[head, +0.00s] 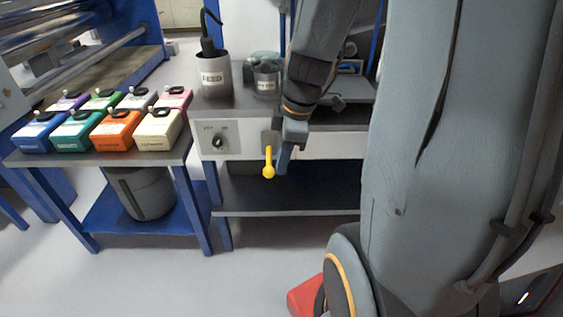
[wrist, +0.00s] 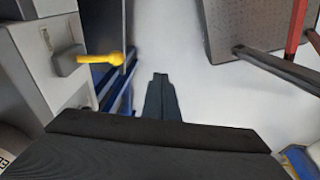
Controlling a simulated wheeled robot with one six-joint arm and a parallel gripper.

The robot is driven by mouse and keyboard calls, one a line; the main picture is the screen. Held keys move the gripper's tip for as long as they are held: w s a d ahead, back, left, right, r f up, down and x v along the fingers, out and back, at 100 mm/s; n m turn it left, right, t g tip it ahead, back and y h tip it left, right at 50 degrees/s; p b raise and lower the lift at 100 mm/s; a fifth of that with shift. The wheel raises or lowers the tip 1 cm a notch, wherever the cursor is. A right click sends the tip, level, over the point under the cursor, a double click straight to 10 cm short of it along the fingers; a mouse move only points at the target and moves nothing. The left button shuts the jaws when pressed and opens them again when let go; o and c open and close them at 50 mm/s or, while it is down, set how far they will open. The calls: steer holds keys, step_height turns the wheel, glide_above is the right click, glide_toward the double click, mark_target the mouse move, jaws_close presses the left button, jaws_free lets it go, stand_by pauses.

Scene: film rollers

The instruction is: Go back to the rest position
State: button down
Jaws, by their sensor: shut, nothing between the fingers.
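My gripper (head: 284,158) hangs in front of the workbench in the head view, beside a yellow lever (head: 268,162) on the bench's front panel. In the wrist view my gripper (wrist: 161,77) is shut with nothing between its fingers, over the pale floor. The yellow lever (wrist: 100,58) is to its left there and shows a gap from the fingers. My arm covers the right part of the head view.
Several coloured boxes stand on the left table (head: 160,158), with a bin (head: 145,192) below. The floor (head: 170,270) in front is clear.

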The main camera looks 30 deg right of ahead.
stand_by(0.3)
steer(key=s+a+r+m+g+h+p, duration=0.1)
steer(key=s+a+r+m+p, duration=0.7)
steer(key=m, duration=0.4)
steer(key=shift+s+r+g+h, duration=0.15)
steer(key=shift+s+g+h, duration=0.2)
steer(key=shift+s, duration=0.2)
